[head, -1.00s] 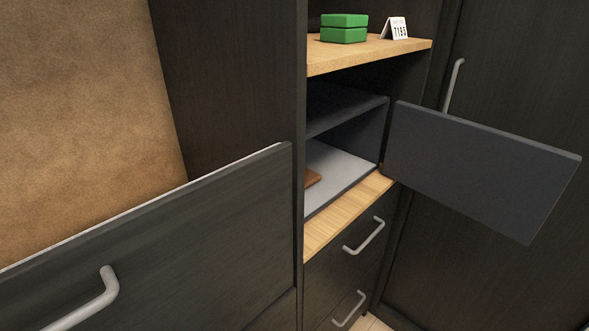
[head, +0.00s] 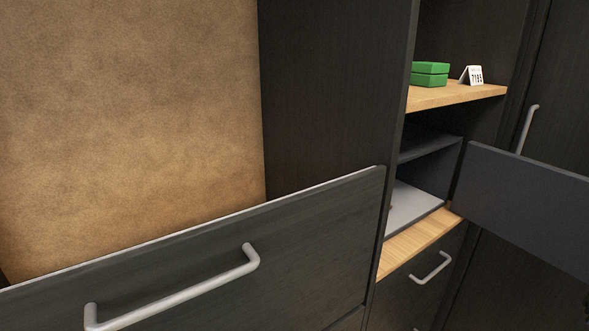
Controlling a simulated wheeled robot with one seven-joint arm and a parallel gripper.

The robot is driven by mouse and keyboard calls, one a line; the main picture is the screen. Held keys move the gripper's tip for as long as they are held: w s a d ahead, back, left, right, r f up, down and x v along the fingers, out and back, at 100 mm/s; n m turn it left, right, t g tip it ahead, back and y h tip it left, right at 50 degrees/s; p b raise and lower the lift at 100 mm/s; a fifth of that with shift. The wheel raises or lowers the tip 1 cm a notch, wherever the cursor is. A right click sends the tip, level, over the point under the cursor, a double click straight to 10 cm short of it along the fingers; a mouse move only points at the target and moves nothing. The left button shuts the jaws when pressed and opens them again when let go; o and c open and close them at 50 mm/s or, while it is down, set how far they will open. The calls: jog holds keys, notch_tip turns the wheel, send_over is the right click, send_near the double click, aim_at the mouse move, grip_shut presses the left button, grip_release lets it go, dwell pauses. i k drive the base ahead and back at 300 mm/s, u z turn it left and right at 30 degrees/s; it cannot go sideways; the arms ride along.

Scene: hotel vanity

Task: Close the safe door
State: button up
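The safe (head: 428,151) sits in a niche at the right of the head view, on a light wooden shelf. Its dark grey door (head: 530,208) is swung wide open to the right, and its far end is cut off by the picture's edge. Inside, the grey floor of the safe (head: 412,208) shows; most of the interior is hidden by the tall dark panel at its left. My gripper cannot be made out in the head view.
A dark panel with a long handle (head: 175,288) fills the lower left. A drawer handle (head: 431,268) is below the safe. Green boxes (head: 430,74) and a white number card (head: 473,75) stand on the shelf above. A tall cabinet handle (head: 527,130) is behind the safe door.

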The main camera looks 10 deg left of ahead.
aim_at(541, 209)
jog(key=u, duration=2.6)
jog(key=k, duration=1.4)
jog(key=z, duration=1.7)
jog(key=i, duration=1)
